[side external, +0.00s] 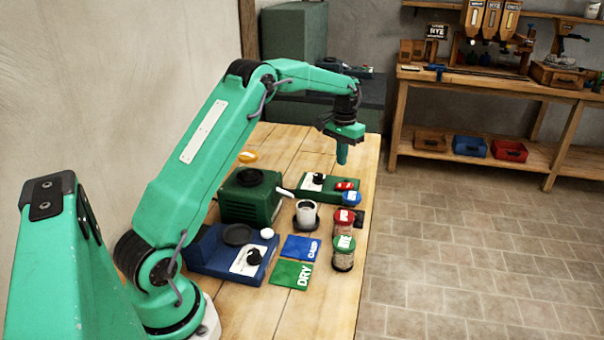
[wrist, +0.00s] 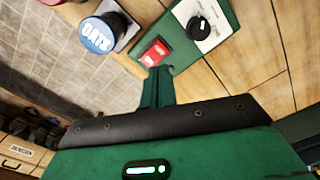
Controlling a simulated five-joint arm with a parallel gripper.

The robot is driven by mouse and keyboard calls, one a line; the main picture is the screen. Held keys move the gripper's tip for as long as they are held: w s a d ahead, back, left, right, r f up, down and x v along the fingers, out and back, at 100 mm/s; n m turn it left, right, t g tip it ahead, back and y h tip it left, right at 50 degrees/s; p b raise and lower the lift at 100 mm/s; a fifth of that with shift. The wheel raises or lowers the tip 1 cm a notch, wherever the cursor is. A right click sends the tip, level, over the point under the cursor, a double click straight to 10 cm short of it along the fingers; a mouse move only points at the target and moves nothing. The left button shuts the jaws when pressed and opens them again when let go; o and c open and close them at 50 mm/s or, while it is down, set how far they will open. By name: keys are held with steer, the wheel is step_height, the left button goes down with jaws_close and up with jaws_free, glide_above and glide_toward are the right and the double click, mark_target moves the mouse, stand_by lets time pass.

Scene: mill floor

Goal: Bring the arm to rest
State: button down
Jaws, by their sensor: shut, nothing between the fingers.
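My green arm reaches out over the wooden table (side external: 325,305). My gripper (side external: 342,160) hangs in the air above the table's far right part, fingers pointing down. It is shut with nothing held. In the wrist view the shut fingers (wrist: 157,88) show beside the red switch (wrist: 155,52) of a green device with a black knob. In the side view this green device (side external: 318,187) lies below and nearer than my gripper.
A blue-lidded OATS jar (wrist: 103,35), a red-lidded jar (side external: 343,222) and a green-lidded RYE jar (side external: 343,255) stand along the right edge. A cup (side external: 306,214), green box (side external: 248,198), blue device (side external: 215,255), blue card (side external: 301,248) and green DRY card (side external: 291,274) occupy the middle.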

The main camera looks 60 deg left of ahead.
steer(key=s+d+r+m+t, duration=0.2)
steer(key=s+d+r+t, duration=0.1)
steer(key=s+d+r, duration=1.15)
steer(key=s+d+f+t, duration=0.1)
steer(key=s+d, duration=0.2)
steer(key=s, duration=0.6)
steer(key=s+d+f+m+t, duration=0.1)
steer(key=s+d, duration=0.3)
steer(key=s, duration=0.4)
steer(key=shift+s+t, duration=0.3)
steer(key=shift+s, duration=0.1)
steer(key=shift+d, duration=0.1)
